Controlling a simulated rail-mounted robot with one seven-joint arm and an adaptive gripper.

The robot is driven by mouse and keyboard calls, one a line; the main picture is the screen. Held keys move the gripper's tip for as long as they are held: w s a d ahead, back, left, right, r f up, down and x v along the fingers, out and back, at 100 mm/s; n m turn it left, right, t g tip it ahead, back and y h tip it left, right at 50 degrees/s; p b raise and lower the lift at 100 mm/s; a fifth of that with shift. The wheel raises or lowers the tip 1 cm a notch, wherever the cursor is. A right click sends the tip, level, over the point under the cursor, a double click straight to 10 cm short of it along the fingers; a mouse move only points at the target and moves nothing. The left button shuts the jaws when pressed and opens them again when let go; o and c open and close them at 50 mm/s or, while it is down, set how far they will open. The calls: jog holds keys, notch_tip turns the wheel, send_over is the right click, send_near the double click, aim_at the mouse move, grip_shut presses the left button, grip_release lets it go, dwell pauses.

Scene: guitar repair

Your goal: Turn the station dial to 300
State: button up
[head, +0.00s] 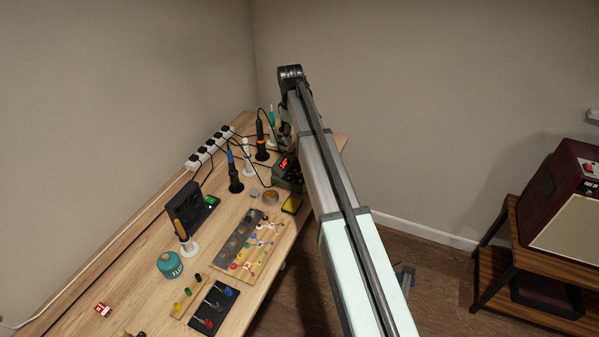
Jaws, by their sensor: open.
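The soldering station is a dark green box (289,174) with a lit red display, at the right edge of the workbench in the head view. My arm covers its right side. The dial is too small or hidden, so its setting cannot be told. My arm reaches up from the bottom right to a dark joint above the bench's far end. My gripper is not visible; the far end of my arm is hidden behind the arm itself.
The wooden workbench (140,270) holds several upright irons, including a blue one (233,172) and an orange one (260,138). A red amplifier (550,195) is on a shelf at right.

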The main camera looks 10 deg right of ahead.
aim_at(296, 173)
jog(key=f+p, duration=0.1)
jog(key=f, duration=0.4)
jog(key=f+p, duration=0.2)
jog(key=f, duration=0.4)
jog(key=f+p, duration=0.2)
jog(key=f, duration=0.4)
jog(key=shift+w+d, duration=0.25)
jog(key=shift+d, duration=0.05)
grip_shut()
